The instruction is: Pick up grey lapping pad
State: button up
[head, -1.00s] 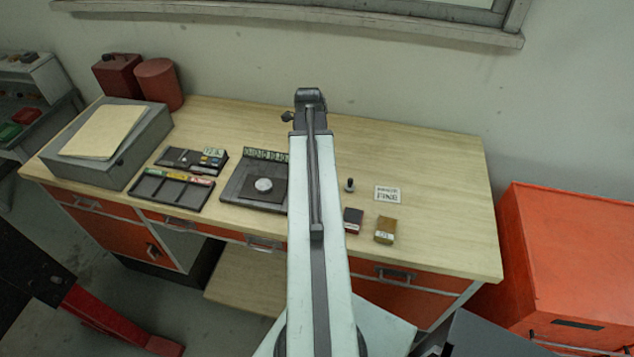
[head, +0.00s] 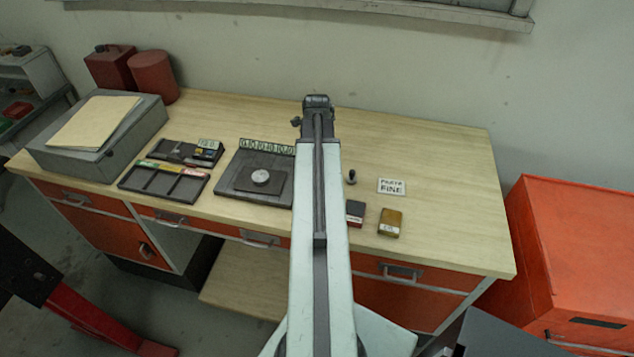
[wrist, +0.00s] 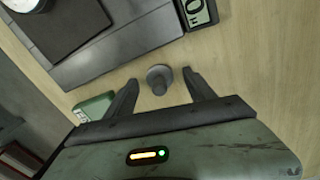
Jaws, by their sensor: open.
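A small round grey piece with a knob-like top, which looks like the grey lapping pad (wrist: 160,77), stands on the wooden bench top in the wrist view. My gripper (wrist: 160,82) is open, with one dark finger on each side of it. I see a gap between the piece and each finger. In the head view my arm hides the gripper and the bench behind it. A small dark knob (head: 351,177) stands just right of my arm there; I cannot tell if it is the same piece.
A dark plate (head: 228,186) with a pale disc lies left of my arm. A green box (wrist: 94,106) sits near the left finger. A dark block (head: 355,213), a yellowish tin (head: 391,223) and a sign (head: 391,187) stand to the right. The bench's back right (head: 440,150) is clear.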

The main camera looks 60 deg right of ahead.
jog(key=shift+f, duration=0.1)
grip_shut()
notch_tip(320, 180, up, 10)
jog(key=p, duration=1)
jog(key=shift+r+p, duration=0.2)
jog(key=shift+p, duration=0.2)
jog(key=shift+f, duration=0.2)
